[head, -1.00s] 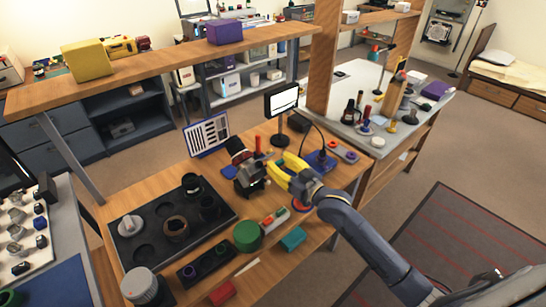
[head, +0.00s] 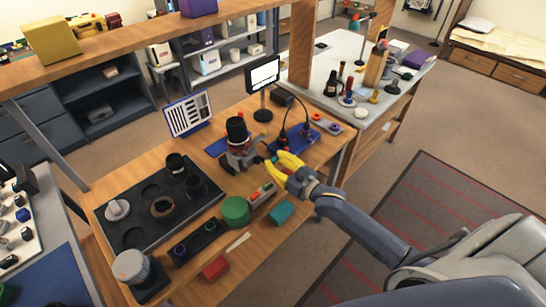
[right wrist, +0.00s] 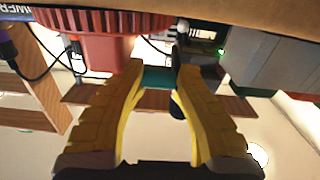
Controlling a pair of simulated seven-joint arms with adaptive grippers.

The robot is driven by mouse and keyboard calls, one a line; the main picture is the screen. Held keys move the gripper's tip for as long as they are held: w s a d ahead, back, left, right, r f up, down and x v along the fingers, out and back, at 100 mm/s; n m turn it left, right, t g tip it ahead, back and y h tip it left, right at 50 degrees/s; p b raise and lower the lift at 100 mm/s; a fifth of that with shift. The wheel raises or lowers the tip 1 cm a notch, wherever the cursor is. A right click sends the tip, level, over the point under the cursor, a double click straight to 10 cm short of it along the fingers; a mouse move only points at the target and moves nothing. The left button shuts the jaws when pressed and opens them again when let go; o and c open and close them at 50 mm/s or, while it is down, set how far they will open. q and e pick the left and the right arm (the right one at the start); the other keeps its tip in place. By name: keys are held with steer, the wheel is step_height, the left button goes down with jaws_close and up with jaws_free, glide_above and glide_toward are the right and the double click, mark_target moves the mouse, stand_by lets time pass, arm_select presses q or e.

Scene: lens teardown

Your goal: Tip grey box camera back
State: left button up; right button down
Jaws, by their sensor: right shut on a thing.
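The grey box camera (head: 240,160) stands on the worktable near a blue mat (head: 217,146). Its black lens (head: 237,129) points up. My right gripper (head: 273,164) is just right of the camera, with its yellow fingers toward it. In the right wrist view the yellow fingers (right wrist: 157,80) close on a small teal piece (right wrist: 158,77); I cannot tell what it belongs to. My left gripper is not in view.
A black tray (head: 130,190) with round wells lies to the left. A green cylinder (head: 235,211), teal block (head: 282,212) and red block (head: 215,267) are near the front edge. A small screen (head: 264,74) and striped chart (head: 189,113) stand behind.

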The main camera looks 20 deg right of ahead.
steer(key=shift+d+f, duration=0.35)
steer(key=shift+f, duration=0.3)
steer(key=c, duration=1)
jaws_free()
steer(key=shift+f, duration=0.1)
steer(key=shift+c, duration=0.2)
steer(key=shift+o, duration=0.4)
steer(key=shift+s+a, duration=0.1)
steer(key=shift+a, duration=0.1)
steer(key=shift+s+a, duration=0.1)
steer(key=shift+a, duration=0.1)
steer(key=shift+f, duration=0.1)
steer(key=shift+v, duration=0.85)
steer(key=v, duration=1)
steer(key=shift+d+r, duration=0.25)
steer(key=shift+d, duration=0.15)
